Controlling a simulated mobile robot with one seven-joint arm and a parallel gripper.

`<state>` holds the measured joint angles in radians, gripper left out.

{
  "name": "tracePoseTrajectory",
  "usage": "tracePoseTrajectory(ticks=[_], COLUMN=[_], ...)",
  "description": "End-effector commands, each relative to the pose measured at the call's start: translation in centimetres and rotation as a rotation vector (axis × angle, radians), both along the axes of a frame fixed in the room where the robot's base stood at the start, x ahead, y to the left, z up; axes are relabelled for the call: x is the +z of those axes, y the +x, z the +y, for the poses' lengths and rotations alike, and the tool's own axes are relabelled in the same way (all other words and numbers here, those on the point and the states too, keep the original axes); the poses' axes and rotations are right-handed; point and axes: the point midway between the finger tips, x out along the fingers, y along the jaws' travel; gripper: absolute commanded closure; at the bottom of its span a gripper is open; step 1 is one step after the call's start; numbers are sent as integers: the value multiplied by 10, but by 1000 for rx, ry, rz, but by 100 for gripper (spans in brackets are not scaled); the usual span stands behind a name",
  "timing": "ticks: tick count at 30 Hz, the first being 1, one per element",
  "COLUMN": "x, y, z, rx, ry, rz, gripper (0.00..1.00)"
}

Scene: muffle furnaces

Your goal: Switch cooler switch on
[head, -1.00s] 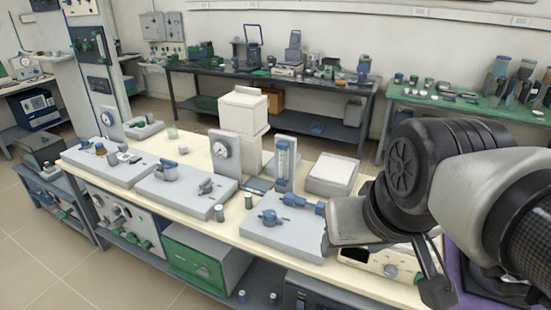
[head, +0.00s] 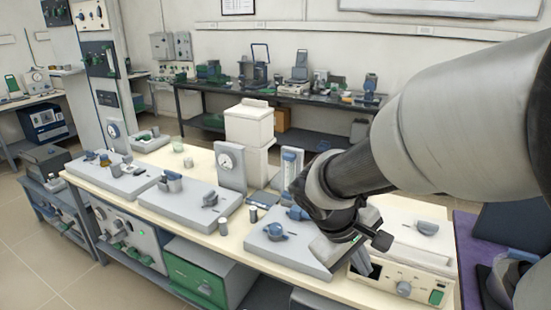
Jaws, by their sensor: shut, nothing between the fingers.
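No label reading "cooler" can be made out, so I cannot tell which control is the cooler switch. A cream-fronted unit (head: 385,284) at the bench's front right has a round grey knob (head: 403,289) and a small green part (head: 436,297) on its face. My gripper (head: 366,266) is shut and empty, pointing down close to that unit's left end. My arm hides part of the unit and of the panel beside it. Contact between my fingers and the unit cannot be told.
Grey panels with blue valves (head: 279,231) and grey handles (head: 211,199) lie along the cream bench (head: 226,232). A dial gauge (head: 228,163) and a flow tube (head: 291,165) stand upright behind. A purple surface (head: 468,262) lies at the right. Floor at left is clear.

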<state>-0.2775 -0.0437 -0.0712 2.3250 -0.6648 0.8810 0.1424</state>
Motion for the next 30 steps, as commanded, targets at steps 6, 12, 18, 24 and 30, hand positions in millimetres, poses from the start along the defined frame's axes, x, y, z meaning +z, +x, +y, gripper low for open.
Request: tracePoseTrajectory(ticks=[6, 12, 18, 24, 30], x=[-80, -156, -244, -345, -448], y=[47, 86, 115, 125, 113], z=[5, 23, 51, 84, 111], rx=[239, 494, 780, 1097, 1417], ry=[-243, -451, -640, -802, -923], rz=[132, 225, 307, 383, 457], gripper=[100, 100, 100, 100, 100])
